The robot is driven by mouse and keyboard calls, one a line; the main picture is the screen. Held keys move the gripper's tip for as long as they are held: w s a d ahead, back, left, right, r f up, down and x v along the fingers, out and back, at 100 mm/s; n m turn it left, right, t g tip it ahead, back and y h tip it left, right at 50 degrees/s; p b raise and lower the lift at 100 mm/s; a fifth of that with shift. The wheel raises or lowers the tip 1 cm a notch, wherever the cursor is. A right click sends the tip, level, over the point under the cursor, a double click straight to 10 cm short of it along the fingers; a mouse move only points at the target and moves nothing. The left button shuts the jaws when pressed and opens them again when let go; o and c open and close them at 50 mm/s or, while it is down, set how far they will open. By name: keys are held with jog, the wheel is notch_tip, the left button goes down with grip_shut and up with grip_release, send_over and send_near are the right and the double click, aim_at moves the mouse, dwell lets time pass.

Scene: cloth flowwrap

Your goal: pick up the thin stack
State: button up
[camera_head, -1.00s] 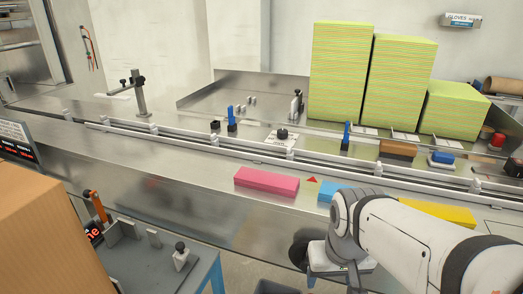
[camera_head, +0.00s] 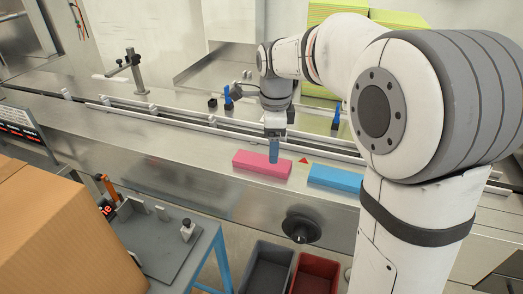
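A pink stack (camera_head: 255,166) lies flat on the metal ledge in front of the rail. A blue stack (camera_head: 335,178) lies to its right, partly hidden behind my arm. Which of them is the thin one is hard to tell. My gripper (camera_head: 274,158) points down at the right part of the pink stack. Its narrow blue-grey tip overlaps the pink stack's top in the picture. Contact cannot be made out. The finger gap is not visible from this side, and nothing is clearly seen held.
A small red triangle (camera_head: 304,160) marks the ledge between the stacks. A long rail (camera_head: 190,120) runs behind them. Below stand a grey bin (camera_head: 266,268) and a red bin (camera_head: 316,274). A cardboard box (camera_head: 65,235) fills the lower left. The ledge left of the pink stack is clear.

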aim_at(262, 160)
jog(key=w+m, duration=0.1)
jog(key=w+a+m, duration=0.2)
jog(key=shift+w+a+f+m, duration=0.15)
jog(key=shift+a+f+m, duration=0.05)
jog(key=shift+f+m, duration=0.1)
jog(key=shift+w+a+f, duration=0.1)
jog(key=shift+f, duration=0.1)
notch_tip(262, 160, down, 7)
jog(key=shift+f, duration=0.2)
jog(key=c, duration=1)
